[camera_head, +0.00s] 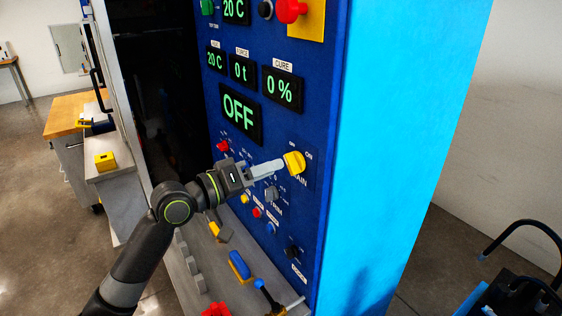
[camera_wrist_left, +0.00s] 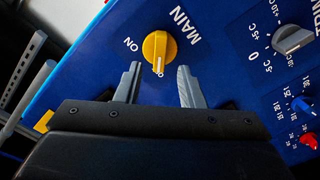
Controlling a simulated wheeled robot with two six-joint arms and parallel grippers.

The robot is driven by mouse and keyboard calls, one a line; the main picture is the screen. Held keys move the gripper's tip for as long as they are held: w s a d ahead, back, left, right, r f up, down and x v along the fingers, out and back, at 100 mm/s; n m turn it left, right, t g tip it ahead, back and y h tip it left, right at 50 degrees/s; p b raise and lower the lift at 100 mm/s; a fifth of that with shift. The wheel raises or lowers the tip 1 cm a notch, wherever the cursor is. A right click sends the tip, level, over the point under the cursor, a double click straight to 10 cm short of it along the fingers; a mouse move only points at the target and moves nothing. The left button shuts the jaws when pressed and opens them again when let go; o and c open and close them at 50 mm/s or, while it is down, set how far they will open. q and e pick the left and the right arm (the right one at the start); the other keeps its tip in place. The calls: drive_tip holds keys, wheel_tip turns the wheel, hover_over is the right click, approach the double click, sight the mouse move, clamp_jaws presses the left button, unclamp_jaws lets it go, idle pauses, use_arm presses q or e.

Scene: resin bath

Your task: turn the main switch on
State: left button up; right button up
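The main switch is a yellow rotary knob (camera_head: 294,163) on the blue control panel (camera_head: 325,90). In the left wrist view the knob (camera_wrist_left: 160,47) has its grip bar upright in the picture, with "ON" to its left and a partly hidden label below. My left gripper (camera_head: 281,164) reaches in from the left, its fingertips close to the knob. In the left wrist view this gripper (camera_wrist_left: 159,74) is open, one finger to each side below the knob, with nothing between them. I cannot tell whether they touch the knob. My right gripper is not in view.
A panel display (camera_head: 239,113) reads OFF in green. Other knobs sit close by, including a grey one (camera_head: 271,193) below the main switch and a red one (camera_head: 223,146) to the left. A ledge (camera_head: 184,290) with coloured items juts out below. A red button (camera_head: 290,10) is above.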

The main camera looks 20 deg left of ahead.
sight(287, 163)
use_arm(q)
drive_tip(key=shift+p+x, duration=0.4)
drive_tip(key=shift+x, duration=1.5)
drive_tip(key=shift+c, duration=0.4)
clamp_jaws()
